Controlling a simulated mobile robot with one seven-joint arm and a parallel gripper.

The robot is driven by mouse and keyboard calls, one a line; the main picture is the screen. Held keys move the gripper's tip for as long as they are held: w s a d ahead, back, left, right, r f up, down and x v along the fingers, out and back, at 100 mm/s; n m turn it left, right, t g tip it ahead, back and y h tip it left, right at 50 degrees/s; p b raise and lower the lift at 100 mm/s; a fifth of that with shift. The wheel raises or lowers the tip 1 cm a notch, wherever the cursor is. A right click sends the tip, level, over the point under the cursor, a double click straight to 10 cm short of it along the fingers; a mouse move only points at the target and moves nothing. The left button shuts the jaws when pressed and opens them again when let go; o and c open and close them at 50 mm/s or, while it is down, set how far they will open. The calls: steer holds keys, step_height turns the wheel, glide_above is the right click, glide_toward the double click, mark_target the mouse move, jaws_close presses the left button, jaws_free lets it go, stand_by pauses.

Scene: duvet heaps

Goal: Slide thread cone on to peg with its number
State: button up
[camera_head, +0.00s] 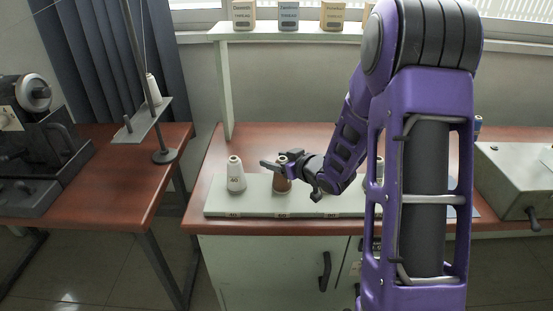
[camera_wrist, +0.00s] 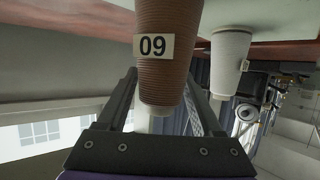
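A brown thread cone (camera_head: 282,184) stands upright over the pale board (camera_head: 258,205), behind the board's second label from the left. My gripper (camera_head: 281,164) is at its upper part. In the wrist view, which is upside down, the brown cone (camera_wrist: 165,75) carries a tag that reads 60 the right way up. My gripper's fingers (camera_wrist: 160,75) lie along both sides of the cone, apparently touching it. The cone's base is cut off in the wrist view, so I cannot tell whether it rests on the board. Any peg inside it is hidden.
A white cone (camera_head: 236,175) marked 40 stands on the board to the left; it also shows in the wrist view (camera_wrist: 230,60). Another pale cone (camera_head: 379,170) is partly behind my arm. A thread stand (camera_head: 165,155) and machine are at left. A shelf (camera_head: 268,31) holds boxes.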

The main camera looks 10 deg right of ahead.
steer(key=shift+o, duration=1.1)
steer(key=shift+s+d, duration=0.1)
steer(key=p+v, duration=0.3)
steer(key=v, duration=1.4)
steer(key=shift+s, duration=0.1)
